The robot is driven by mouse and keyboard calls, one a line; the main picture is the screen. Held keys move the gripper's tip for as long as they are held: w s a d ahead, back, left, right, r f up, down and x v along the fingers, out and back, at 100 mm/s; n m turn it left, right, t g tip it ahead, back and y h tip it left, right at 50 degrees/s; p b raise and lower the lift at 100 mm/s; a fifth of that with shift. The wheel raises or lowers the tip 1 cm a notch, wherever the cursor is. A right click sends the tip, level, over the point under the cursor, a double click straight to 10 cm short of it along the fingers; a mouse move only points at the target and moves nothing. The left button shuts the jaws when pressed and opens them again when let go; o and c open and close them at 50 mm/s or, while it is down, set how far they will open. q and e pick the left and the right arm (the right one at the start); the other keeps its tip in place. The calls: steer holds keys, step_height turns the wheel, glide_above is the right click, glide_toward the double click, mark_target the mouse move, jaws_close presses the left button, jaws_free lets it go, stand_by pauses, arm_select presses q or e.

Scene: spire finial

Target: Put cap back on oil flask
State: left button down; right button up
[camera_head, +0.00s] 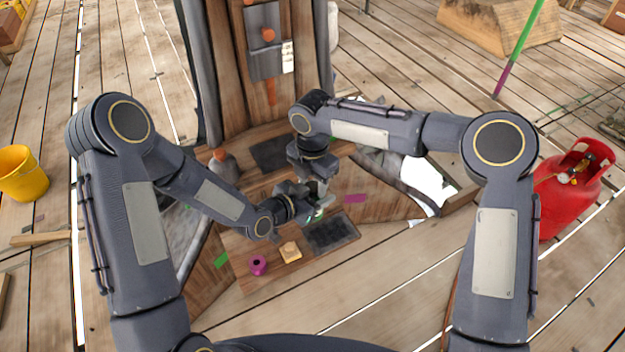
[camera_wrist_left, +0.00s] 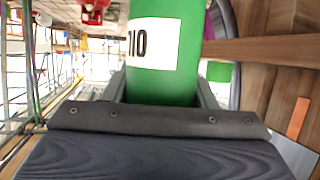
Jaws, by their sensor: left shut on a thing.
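A green cylinder with a white label reading "110", which looks like the oil flask (camera_wrist_left: 165,80), stands between the fingers of my left gripper in the left wrist view. My left gripper (camera_head: 309,207) is shut on it above the wooden bench; only a small bit of green (camera_head: 318,215) shows there in the head view. The flask's top is out of the wrist view. My right gripper (camera_head: 322,188) points down directly over the left gripper, close to it. Its fingers are too small to tell whether they are open or hold anything. I cannot make out the cap for certain.
On the bench (camera_head: 262,284) are a small magenta piece (camera_head: 258,265), a tan block (camera_head: 290,251) and a dark mat (camera_head: 333,233). A grey bottle with an orange top (camera_head: 222,166) stands behind my left forearm. A red gas cylinder (camera_head: 562,205) is at right, a yellow bucket (camera_head: 22,174) at left.

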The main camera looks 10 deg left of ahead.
steer(key=c, duration=0.7)
steer(key=m, duration=0.3)
steer(key=o, duration=1.1)
steer(key=shift+r, duration=0.1)
steer(key=shift+r, duration=2.15)
steer(key=o, duration=0.5)
